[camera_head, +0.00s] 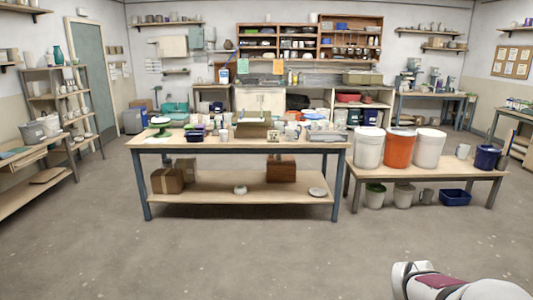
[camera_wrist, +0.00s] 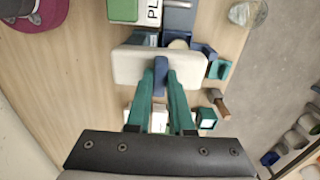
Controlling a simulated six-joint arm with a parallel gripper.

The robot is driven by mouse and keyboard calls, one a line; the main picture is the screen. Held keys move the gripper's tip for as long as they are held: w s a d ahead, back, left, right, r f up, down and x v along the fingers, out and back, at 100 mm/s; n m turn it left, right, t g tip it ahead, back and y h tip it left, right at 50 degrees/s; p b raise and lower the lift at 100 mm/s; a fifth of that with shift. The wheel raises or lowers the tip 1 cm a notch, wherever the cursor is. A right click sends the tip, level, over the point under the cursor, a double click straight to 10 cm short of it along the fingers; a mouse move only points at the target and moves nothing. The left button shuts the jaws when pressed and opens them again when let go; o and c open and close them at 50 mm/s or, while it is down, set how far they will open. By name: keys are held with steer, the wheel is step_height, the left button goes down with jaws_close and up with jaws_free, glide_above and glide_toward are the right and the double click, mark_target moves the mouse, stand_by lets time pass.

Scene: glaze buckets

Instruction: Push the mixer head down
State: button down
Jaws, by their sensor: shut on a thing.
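In the wrist view, my gripper (camera_wrist: 161,82) has its two long green fingers close together, shut on a narrow blue piece (camera_wrist: 161,66). The blue piece lies across the middle of a pale, round-cornered slab (camera_wrist: 128,66). I cannot tell if this slab is the mixer head or whether the blue piece is fixed to it. The fingertips hide part of the slab. In the head view I cannot pick out a mixer, and my gripper is not in that view.
In the wrist view, a green box (camera_wrist: 122,10), a teal piece (camera_wrist: 220,69) and a maroon round thing (camera_wrist: 50,8) lie nearby on wood. In the head view, a cluttered workbench (camera_head: 240,148) stands centrally; an orange bucket (camera_head: 398,148) is on the right bench.

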steer(key=shift+f, duration=2.85)
steer(key=c, duration=0.9)
jaws_free()
